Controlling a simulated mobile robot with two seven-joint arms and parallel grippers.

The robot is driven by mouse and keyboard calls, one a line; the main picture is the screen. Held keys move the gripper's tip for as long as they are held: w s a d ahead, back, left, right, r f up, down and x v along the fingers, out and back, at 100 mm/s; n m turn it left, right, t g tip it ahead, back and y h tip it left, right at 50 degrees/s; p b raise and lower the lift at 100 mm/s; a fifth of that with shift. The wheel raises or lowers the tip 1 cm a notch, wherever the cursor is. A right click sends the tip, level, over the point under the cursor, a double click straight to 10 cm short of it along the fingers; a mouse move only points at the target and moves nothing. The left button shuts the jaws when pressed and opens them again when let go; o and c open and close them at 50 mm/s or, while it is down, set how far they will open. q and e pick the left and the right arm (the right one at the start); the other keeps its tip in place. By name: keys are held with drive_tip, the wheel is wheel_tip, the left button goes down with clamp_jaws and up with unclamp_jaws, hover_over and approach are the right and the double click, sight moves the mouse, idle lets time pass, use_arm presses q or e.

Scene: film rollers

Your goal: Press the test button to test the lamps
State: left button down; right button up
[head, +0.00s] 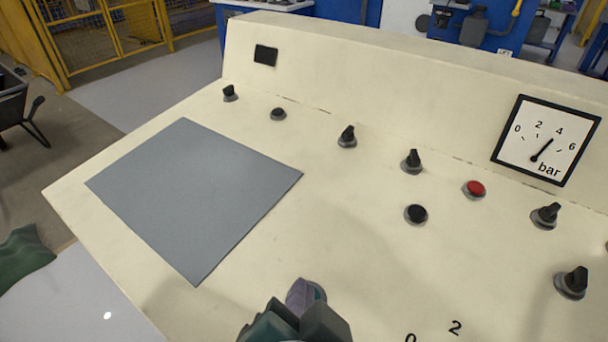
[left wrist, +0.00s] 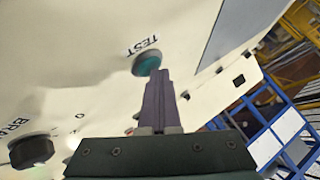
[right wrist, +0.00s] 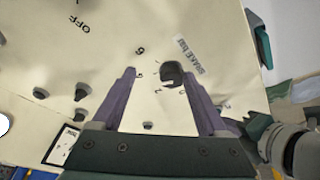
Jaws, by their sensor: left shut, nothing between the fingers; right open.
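The test button (left wrist: 146,62) is a round teal button beside a printed TEST label (left wrist: 142,45) on the cream control panel. My left gripper (left wrist: 157,74) is shut and empty, its fingertips at the button's edge in the left wrist view. In the head view my left gripper (head: 303,292) covers most of the button, and a sliver of teal shows at its right. I cannot tell whether the fingertips touch it. My right gripper (right wrist: 159,74) is open over another part of the panel, with a dark round knob (right wrist: 172,74) in view between its fingers.
The panel carries a red button (head: 475,188), a black button (head: 416,213), several black knobs (head: 411,161) and a pressure gauge (head: 547,141). A flat grey plate (head: 195,195) takes up its left side. Yellow fencing (head: 105,35) stands beyond.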

drive_tip(key=shift+r, duration=0.15)
use_arm(q)
drive_tip(key=shift+s+a+r+p, duration=0.1)
drive_tip(key=shift+r+p, duration=0.7)
drive_tip(key=shift+p, duration=0.15)
use_arm(e)
drive_tip(key=shift+r, duration=0.8)
use_arm(q)
drive_tip(key=r+p, duration=0.5)
drive_tip(key=shift+s+a, duration=0.15)
drive_tip(key=shift+s, duration=0.05)
use_arm(e)
wheel_tip(320, 180, up, 5)
drive_tip(key=shift+a+r, duration=0.1)
